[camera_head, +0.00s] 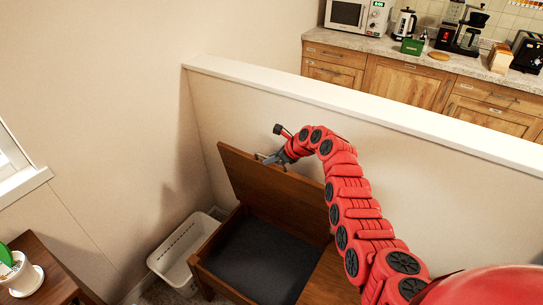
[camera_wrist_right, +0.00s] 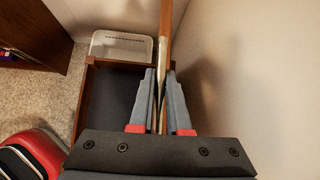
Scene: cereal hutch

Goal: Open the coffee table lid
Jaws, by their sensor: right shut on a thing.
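The coffee table lid (camera_head: 280,196) is a brown wooden panel, raised and tilted up steeply over the table in the head view. The coffee table (camera_head: 215,268) stands below with its dark-lined compartment (camera_head: 262,258) exposed. My right gripper (camera_head: 268,160) is at the lid's upper edge. In the right wrist view, the fingers of my right gripper (camera_wrist_right: 161,100) are on either side of the lid (camera_wrist_right: 165,45), seen edge-on, and shut on it. The compartment also shows to the left in that view (camera_wrist_right: 110,95). My left gripper is not in view.
A white half wall (camera_head: 400,138) runs close behind the lid. A white basket (camera_head: 183,245) stands on the floor left of the table. A kitchen counter lies beyond the wall.

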